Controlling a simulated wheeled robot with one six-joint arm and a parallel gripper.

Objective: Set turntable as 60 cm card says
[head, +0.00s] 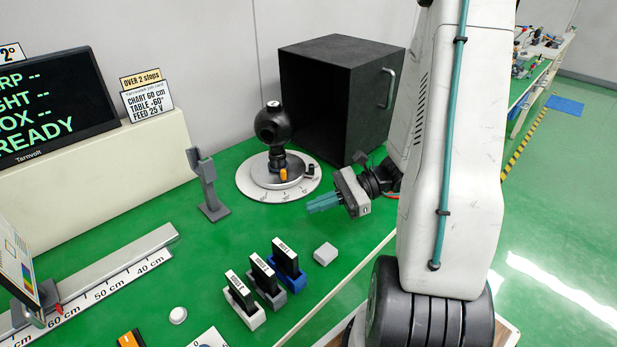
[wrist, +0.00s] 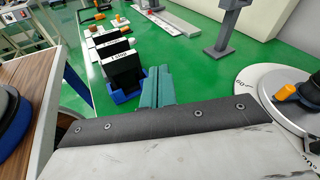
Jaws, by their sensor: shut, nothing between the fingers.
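The turntable (head: 246,181) is a pale round disc with a scale on its rim, on the green bench in front of a black box. A black ball-shaped camera unit (head: 273,127) stands on it, and an orange knob (head: 283,175) is at its front. In the wrist view the turntable rim (wrist: 252,82) and orange knob (wrist: 287,91) are at the right. The card (head: 147,98) reads "CHART 60 cm", "TABLE" 60° with a sign too small to be sure of, and "FEED 25 V". My gripper (head: 310,207) is shut and empty, its teal fingers (wrist: 157,88) apart from the turntable, in front of it.
A grey post (head: 208,185) stands left of the turntable. The black box (head: 335,95) is behind it. Several slotted blocks with labelled cards, one blue (head: 290,277), and a pale block (head: 325,253) lie near the front edge. A ruled rail (head: 110,277) runs at left.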

